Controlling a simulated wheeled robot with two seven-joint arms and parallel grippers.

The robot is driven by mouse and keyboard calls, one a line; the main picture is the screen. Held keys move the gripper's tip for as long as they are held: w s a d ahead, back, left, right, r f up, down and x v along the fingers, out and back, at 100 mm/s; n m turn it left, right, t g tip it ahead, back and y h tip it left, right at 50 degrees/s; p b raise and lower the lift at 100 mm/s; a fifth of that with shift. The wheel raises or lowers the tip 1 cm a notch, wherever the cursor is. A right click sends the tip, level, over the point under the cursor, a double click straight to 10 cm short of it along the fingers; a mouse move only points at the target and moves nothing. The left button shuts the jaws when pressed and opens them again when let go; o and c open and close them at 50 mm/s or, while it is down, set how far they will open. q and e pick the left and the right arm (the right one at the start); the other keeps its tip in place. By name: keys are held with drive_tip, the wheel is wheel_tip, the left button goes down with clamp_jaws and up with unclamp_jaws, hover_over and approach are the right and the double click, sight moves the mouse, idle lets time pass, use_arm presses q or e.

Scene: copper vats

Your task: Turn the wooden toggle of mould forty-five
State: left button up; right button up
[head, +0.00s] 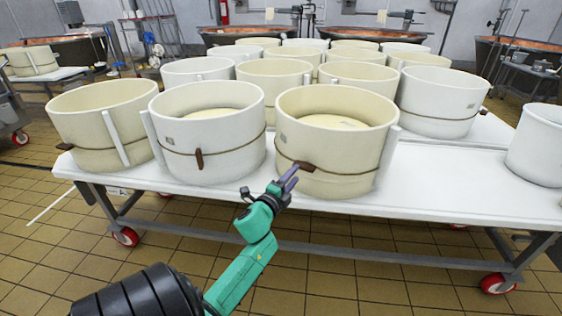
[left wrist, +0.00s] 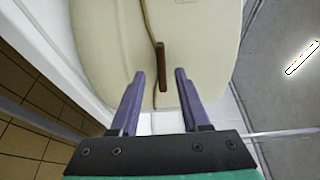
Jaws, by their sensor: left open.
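A cream mould (head: 335,110) stands at the front of the white table, with a cord around its lower wall. A dark brown wooden toggle (head: 307,167) sits on that cord at the mould's front left. My left gripper (head: 291,176) is just in front of the toggle, its purple fingers pointing at it. In the left wrist view the toggle (left wrist: 162,68) lies along the cream wall, its near end between the two spread, open fingertips (left wrist: 159,76). I cannot tell whether they touch it. No number is readable on the mould. My right gripper is out of view.
A white mould (head: 208,135) with its own brown toggle stands close on the left, and another cream mould (head: 102,125) beyond it. Several more moulds stand behind. The white table (head: 450,195) has bare room at the front right.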

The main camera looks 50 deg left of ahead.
use_arm(q)
drive_tip(key=v, duration=0.9)
drive_tip(key=shift+s, duration=0.35)
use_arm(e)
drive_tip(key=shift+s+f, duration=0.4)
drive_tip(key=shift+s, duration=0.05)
use_arm(q)
drive_tip(key=shift+d+f, duration=0.1)
